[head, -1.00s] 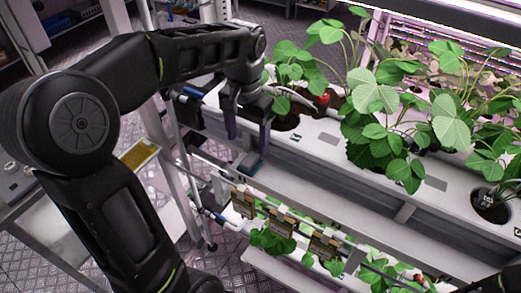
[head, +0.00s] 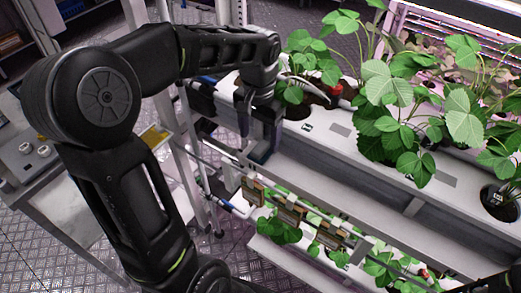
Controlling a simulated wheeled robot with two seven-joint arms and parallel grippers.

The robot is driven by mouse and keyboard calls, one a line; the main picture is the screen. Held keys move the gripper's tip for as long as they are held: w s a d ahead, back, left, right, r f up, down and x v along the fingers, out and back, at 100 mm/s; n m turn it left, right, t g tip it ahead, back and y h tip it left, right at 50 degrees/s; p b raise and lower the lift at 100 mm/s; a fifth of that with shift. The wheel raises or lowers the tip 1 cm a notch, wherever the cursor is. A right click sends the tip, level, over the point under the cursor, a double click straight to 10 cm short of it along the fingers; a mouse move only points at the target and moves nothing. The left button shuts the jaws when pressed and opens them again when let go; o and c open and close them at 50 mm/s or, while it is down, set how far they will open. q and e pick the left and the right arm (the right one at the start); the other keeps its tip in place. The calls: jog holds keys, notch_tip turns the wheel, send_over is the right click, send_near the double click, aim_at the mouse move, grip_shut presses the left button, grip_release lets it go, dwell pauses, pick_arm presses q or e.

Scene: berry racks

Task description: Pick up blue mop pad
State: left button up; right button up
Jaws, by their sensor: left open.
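My left gripper (head: 257,145) points down at the left end of the white berry rack, with its two dark fingers apart. The fingertips are at the front side of the upper trough, close above the lower ledge. The blue mop pad cannot be made out clearly; the area around the fingertips is dark and partly covered by the fingers. I cannot tell whether the fingers touch anything. My right gripper is not in view.
The upper trough (head: 375,165) carries leafy strawberry plants (head: 390,95). A red knob (head: 331,72) sits near its left end. Several small tan blocks (head: 290,212) hang along a rail below. A metal cart (head: 40,178) stands at the left. Patterned floor shows between cart and rack.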

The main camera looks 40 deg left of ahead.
aim_at(260, 147)
pick_arm(q)
notch_tip(260, 147, down, 4)
jog(key=shift+w+d+f+p, duration=0.1)
jog(key=shift+f+p, duration=0.1)
jog(key=shift+p, duration=0.15)
dwell(0.4)
grip_shut()
dwell(0.6)
jog(key=shift+r, duration=0.15)
